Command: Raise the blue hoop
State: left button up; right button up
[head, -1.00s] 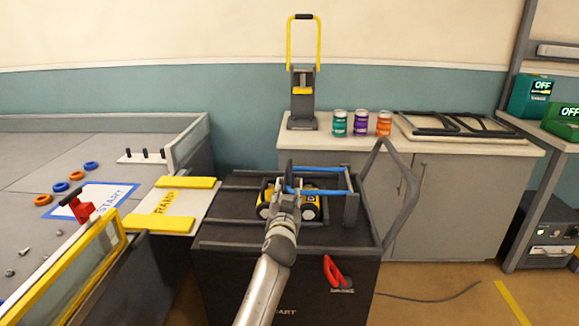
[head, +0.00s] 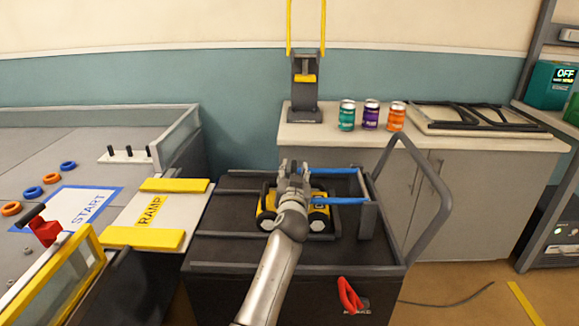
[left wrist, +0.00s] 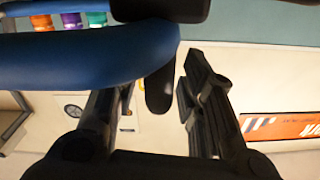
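The blue hoop (head: 340,201) lies about level over the cart, its two blue bars running left from grey posts at the cart's right side. Its left end is hidden behind my left gripper (head: 294,166). The gripper is over the cart at that end, fingers apart. In the left wrist view the thick blue tube (left wrist: 90,55) crosses close to the camera, in front of one finger. The two fingers of the left gripper (left wrist: 155,90) stand apart with nothing seen clamped between them. My right gripper is not in view.
A yellow wheeled robot (head: 267,205) sits on the dark cart (head: 225,252) under the hoop. A grey loop handle (head: 437,195) rises at the cart's right. The ramp (head: 150,212) adjoins on the left. Several cans and a yellow-handled stand (head: 305,88) are on the counter behind.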

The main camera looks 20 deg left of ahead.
pick_arm(q)
jog(key=shift+w+a, duration=0.1)
jog(key=shift+w, duration=0.35)
jog(key=shift+s+r, duration=0.1)
grip_shut()
